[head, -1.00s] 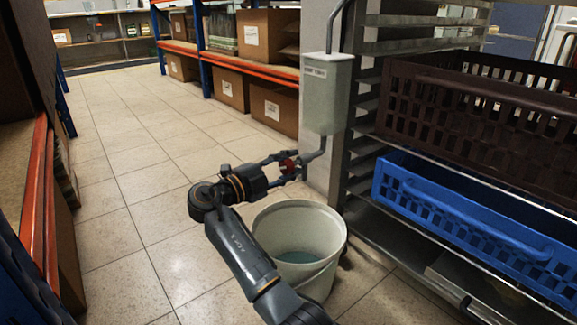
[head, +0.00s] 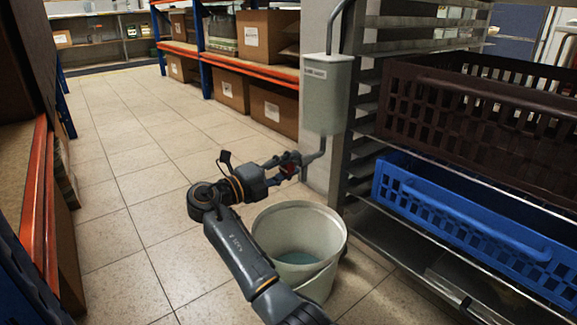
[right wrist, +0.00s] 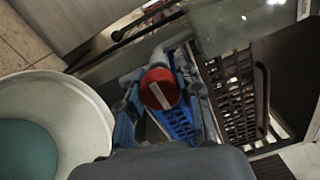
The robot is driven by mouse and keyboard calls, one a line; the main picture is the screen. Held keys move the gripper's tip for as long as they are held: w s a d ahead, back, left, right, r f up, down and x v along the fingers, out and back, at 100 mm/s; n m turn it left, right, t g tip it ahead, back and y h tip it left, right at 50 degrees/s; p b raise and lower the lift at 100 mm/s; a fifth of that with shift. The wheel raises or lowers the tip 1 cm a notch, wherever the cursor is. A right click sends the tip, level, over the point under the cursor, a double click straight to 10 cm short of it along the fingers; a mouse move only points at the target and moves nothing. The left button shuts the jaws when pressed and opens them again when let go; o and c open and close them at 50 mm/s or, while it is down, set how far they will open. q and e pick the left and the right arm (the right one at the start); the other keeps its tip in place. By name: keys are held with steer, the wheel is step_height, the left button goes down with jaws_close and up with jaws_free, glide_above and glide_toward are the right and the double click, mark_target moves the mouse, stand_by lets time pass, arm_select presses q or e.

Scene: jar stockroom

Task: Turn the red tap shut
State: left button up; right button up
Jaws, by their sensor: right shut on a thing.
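The red tap (head: 289,169) sits on the grey pipe under the wall-mounted metal tank (head: 327,95). In the right wrist view its round red knob (right wrist: 159,88) with a pale stripe faces the camera, between my fingers. My right gripper (head: 287,163) reaches in from the left and is shut on the tap; its fingers partly hide the knob in the head view. A white bucket (head: 335,243) with bluish water stands on the floor below the tap; it also shows in the right wrist view (right wrist: 85,105). My left gripper is not in view.
A metal rack at right holds a dark brown crate (head: 400,118) above a blue crate (head: 392,187), close to the tap. Shelves with cardboard boxes (head: 280,110) stand behind. The tiled floor (head: 120,180) at left is clear.

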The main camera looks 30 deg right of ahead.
steer(key=shift+f, duration=0.1)
steer(key=o, duration=1.2)
steer(key=s+a, duration=0.1)
steer(key=a, duration=1.1)
steer(key=shift+f, duration=0.25)
